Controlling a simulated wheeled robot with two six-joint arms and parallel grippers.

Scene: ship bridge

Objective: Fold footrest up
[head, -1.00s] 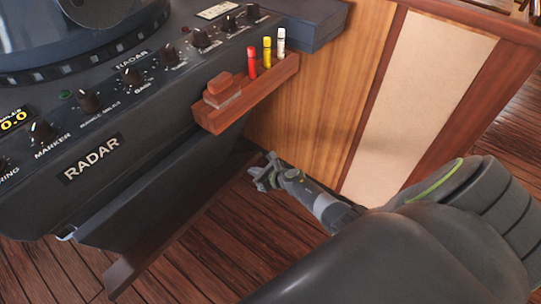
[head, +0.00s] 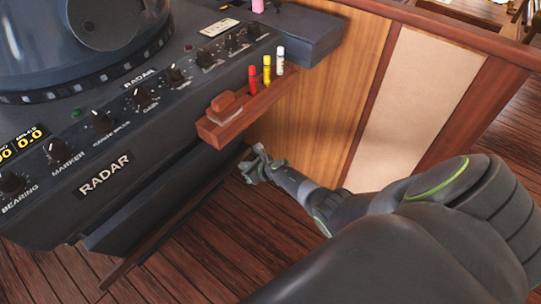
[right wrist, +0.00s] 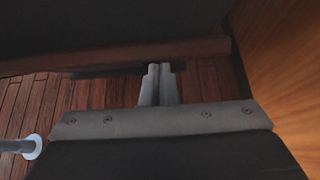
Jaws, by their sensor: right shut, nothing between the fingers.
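The footrest is a reddish-brown wooden board (head: 165,232) low along the front of the dark radar console. In the head view only a thin strip of it shows, slanting from the lower left up toward my right gripper. My right gripper (head: 256,164) is at the board's far right end, beside the wood panel. In the right wrist view the board (right wrist: 115,57) crosses just beyond the shut, empty fingertips (right wrist: 160,68). I cannot tell whether they touch it. My left gripper is not in view.
The radar console (head: 60,215) overhangs the footrest. A wooden pen rack (head: 238,118) with red, yellow and white markers juts out above my right gripper. A wood-panelled side wall (head: 315,95) stands close on the right. The plank floor (head: 215,255) in front is clear.

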